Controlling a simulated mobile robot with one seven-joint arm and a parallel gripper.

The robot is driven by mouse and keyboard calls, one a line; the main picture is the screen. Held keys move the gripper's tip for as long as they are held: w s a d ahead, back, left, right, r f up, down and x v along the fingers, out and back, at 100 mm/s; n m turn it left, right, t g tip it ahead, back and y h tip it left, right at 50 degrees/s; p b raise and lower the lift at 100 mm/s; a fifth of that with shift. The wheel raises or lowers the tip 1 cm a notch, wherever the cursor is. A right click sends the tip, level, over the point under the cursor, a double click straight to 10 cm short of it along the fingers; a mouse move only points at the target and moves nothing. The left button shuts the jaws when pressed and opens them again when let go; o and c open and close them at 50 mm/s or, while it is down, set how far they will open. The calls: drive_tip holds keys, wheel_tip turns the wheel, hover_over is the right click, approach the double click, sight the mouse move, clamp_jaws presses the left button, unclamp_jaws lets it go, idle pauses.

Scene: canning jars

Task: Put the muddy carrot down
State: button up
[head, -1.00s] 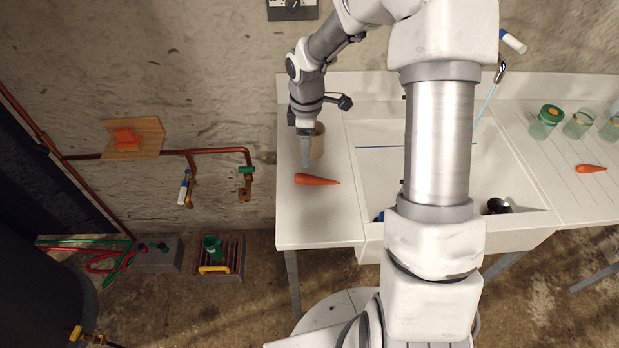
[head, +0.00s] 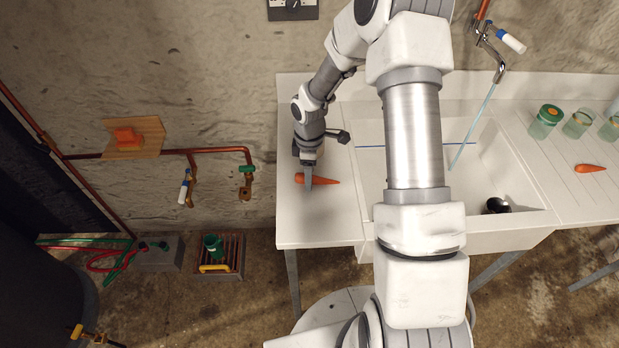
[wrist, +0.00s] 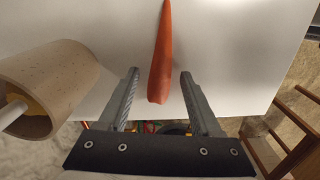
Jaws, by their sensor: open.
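An orange-red carrot (head: 328,181) lies on the white counter (head: 300,228) left of the sink. No mud can be made out on it. In the head view my gripper (head: 308,187) is over the carrot's thick left part and hides some of it. In the wrist view the carrot (wrist: 161,50) lies lengthwise, its blunt end between the two spread fingers of my gripper (wrist: 159,74), with a gap on each side. The gripper is open and holds nothing.
The counter's front left is clear.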

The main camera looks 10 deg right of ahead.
clamp_jaws()
